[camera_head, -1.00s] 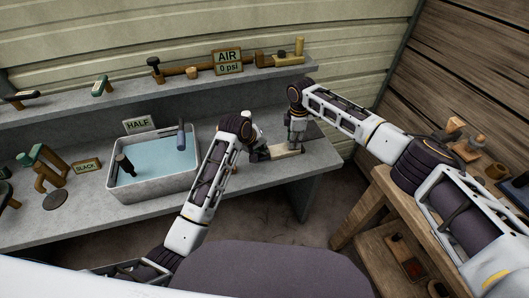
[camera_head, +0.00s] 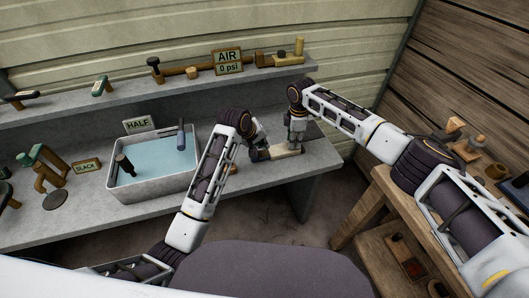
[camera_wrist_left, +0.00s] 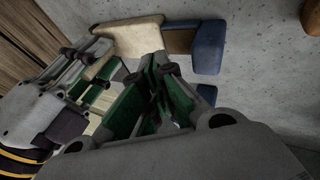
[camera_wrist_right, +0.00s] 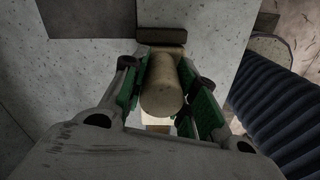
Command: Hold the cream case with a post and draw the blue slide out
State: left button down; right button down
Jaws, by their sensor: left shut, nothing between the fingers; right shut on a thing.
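The cream case (camera_head: 287,151) lies at the right part of the grey bench. In the left wrist view the case (camera_wrist_left: 128,36) shows with a brown part beside it and the blue slide's end (camera_wrist_left: 208,48) at its right. A smaller blue piece (camera_wrist_left: 207,93) shows below, partly hidden by my left gripper. My right gripper (camera_head: 295,140) is shut on the upright post (camera_wrist_right: 162,88), whose round top sits between the fingers in the right wrist view. My left gripper (camera_head: 259,144), also in the left wrist view (camera_wrist_left: 163,84), is shut and empty, close beside the case and slide.
A water basin (camera_head: 154,190) stands on the bench left of my left arm. A back shelf (camera_head: 130,97) carries tools and an AIR sign (camera_head: 228,62). A wooden table (camera_head: 384,201) stands at the right. An orange-brown object (camera_wrist_left: 311,17) lies beyond the blue end.

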pick_arm(q)
jog(key=shift+r, duration=0.15)
jog(key=shift+w+d+r, duration=0.1)
jog(key=shift+d+r, duration=0.15)
jog(key=shift+r, duration=0.55)
jog(key=shift+w+d+r, duration=0.1)
jog(key=shift+d+r, duration=0.15)
jog(key=shift+r, duration=0.55)
pick_arm(e)
jog(key=shift+f, duration=0.1)
jog(key=c, duration=1)
grip_release()
jog(key=shift+c, duration=0.2)
